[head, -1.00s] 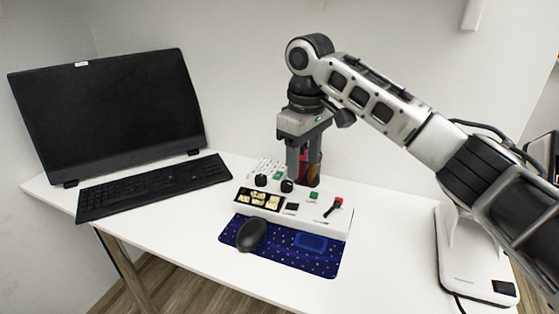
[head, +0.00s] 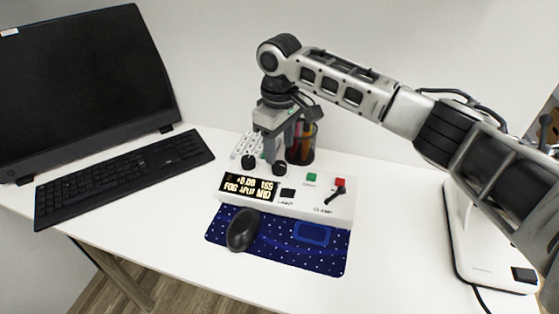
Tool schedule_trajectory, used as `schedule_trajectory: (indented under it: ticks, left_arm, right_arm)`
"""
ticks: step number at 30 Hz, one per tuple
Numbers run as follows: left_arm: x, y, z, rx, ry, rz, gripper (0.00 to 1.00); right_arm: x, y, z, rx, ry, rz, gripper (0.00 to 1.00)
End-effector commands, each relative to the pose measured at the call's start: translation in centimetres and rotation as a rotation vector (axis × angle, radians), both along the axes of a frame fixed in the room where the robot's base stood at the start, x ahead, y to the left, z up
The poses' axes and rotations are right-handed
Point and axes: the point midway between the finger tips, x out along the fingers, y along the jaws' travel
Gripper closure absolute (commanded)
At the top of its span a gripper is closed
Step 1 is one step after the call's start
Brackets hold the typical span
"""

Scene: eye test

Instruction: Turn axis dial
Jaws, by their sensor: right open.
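A white control box (head: 336,211) stands on the desk with two black dials on its back edge, a left dial (head: 248,161) and a right dial (head: 280,168). I cannot tell which is the axis dial. A lit display (head: 247,187) with yellowish characters is on its front left; the text is too small to read surely. My right gripper (head: 277,153) points down, open, with its fingertips just behind and above the right dial. Contact with the dial cannot be made out. My left gripper is not in view.
The box also carries a green button (head: 311,177), a red button (head: 340,182) and a black lever (head: 335,194). A pen cup (head: 301,150) stands close behind my gripper. A mouse (head: 242,230) lies on a blue mat (head: 275,255) in front. A keyboard (head: 120,178) and monitor (head: 80,90) are left.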

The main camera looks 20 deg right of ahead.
Motion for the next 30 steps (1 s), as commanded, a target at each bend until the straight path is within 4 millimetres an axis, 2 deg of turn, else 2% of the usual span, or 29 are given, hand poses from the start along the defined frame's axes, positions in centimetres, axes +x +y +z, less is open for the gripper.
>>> schedule_trajectory:
  ticks: [1, 3, 9, 20, 21, 24, 26, 30]
  left_arm:
    - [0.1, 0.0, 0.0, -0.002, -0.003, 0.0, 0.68]
    - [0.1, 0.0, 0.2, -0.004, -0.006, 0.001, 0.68]
    - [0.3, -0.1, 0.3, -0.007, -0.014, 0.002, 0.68]
    - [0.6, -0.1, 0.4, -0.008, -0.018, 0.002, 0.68]
    - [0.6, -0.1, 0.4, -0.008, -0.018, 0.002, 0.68]
    - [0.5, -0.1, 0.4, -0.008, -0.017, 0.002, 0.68]
    - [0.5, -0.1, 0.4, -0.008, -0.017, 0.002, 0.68]
    - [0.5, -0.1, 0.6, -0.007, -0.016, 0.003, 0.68]
  right_arm:
    - [0.0, -0.1, -1.2, -0.001, 0.003, -0.001, 0.48]
    - [0.0, -0.1, -2.4, -0.001, 0.003, -0.002, 0.48]
    - [0.0, 0.0, -4.7, 0.0, 0.001, -0.002, 0.48]
    - [0.0, 0.0, -5.2, 0.0, 0.0, -0.001, 0.48]
    - [0.0, 0.0, -5.2, 0.0, 0.0, -0.001, 0.5]
    - [0.0, 0.0, -5.2, 0.0, 0.0, -0.001, 0.78]
    - [0.0, 0.0, -5.2, 0.0, 0.0, -0.001, 0.93]
    - [0.0, 0.0, -5.1, 0.001, 0.001, 0.005, 0.92]
